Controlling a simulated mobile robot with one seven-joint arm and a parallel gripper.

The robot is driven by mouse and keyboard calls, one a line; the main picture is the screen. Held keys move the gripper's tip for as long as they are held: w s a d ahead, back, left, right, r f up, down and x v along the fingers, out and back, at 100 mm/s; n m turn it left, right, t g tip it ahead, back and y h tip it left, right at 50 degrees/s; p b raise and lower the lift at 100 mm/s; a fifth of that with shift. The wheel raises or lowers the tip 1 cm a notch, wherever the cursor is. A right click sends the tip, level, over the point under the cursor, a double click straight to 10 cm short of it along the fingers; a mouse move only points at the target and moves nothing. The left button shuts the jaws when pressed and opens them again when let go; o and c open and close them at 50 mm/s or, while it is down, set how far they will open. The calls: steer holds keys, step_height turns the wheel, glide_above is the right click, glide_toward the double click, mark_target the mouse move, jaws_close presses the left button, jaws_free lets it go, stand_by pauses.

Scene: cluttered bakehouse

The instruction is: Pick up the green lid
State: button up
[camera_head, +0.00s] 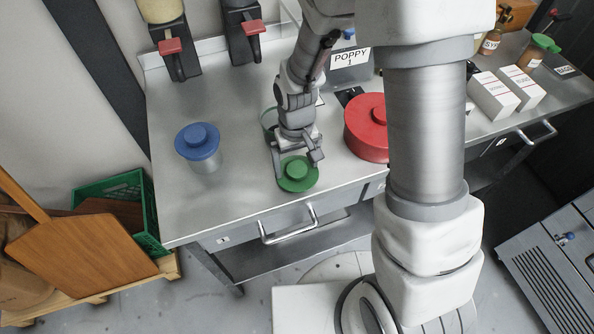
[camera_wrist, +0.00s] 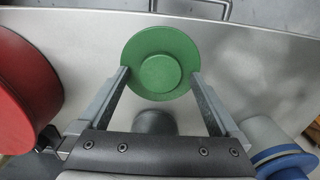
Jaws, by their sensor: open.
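The green lid (camera_head: 297,174) is a round disc with a raised round knob, lying near the front edge of the steel counter (camera_head: 232,200). In the wrist view the green lid (camera_wrist: 160,66) is at the top middle, with its knob facing the camera. My gripper (camera_head: 296,164) is over the lid in the head view. In the wrist view my gripper (camera_wrist: 160,74) is open, with one finger on each side of the knob. Its fingertips overlap the lid's rim in the picture; I cannot tell whether they touch it.
A jar with a blue lid (camera_head: 198,141) stands left of the green lid. A large red-lidded container (camera_head: 368,127) is close on the right. White boxes (camera_head: 494,96) stand farther right. The counter between the blue and green lids is clear.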

steer(key=c, duration=1.4)
steer(key=shift+r, duration=0.15)
steer(key=shift+c, duration=0.2)
